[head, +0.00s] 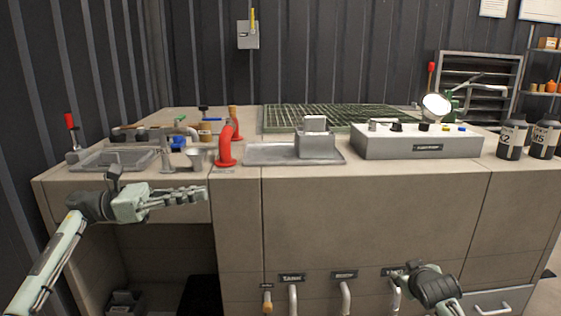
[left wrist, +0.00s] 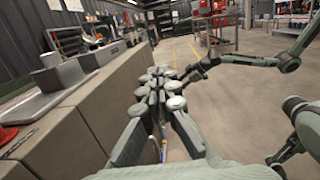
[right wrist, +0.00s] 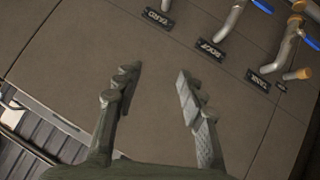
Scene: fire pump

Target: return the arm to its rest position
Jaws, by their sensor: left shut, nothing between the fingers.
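My left gripper (head: 200,194) is held out in front of the counter's left part, pointing right in the head view. Its fingers are together and empty; they also show closed in the left wrist view (left wrist: 163,82). My right gripper (head: 396,276) is low in front of the cabinet front, at the right end of a row of labelled pipe handles. In the right wrist view its two fingers (right wrist: 158,78) are spread apart with only the cabinet panel (right wrist: 155,110) seen between them.
The counter (head: 380,178) carries a sink (head: 115,159), a red curved pipe (head: 228,145), a metal tray (head: 265,153), a grey control box (head: 420,143) and dark bottles (head: 512,138). Pipe handles (head: 293,298) stick out below. In the left wrist view, open floor (left wrist: 225,75) lies beside the counter.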

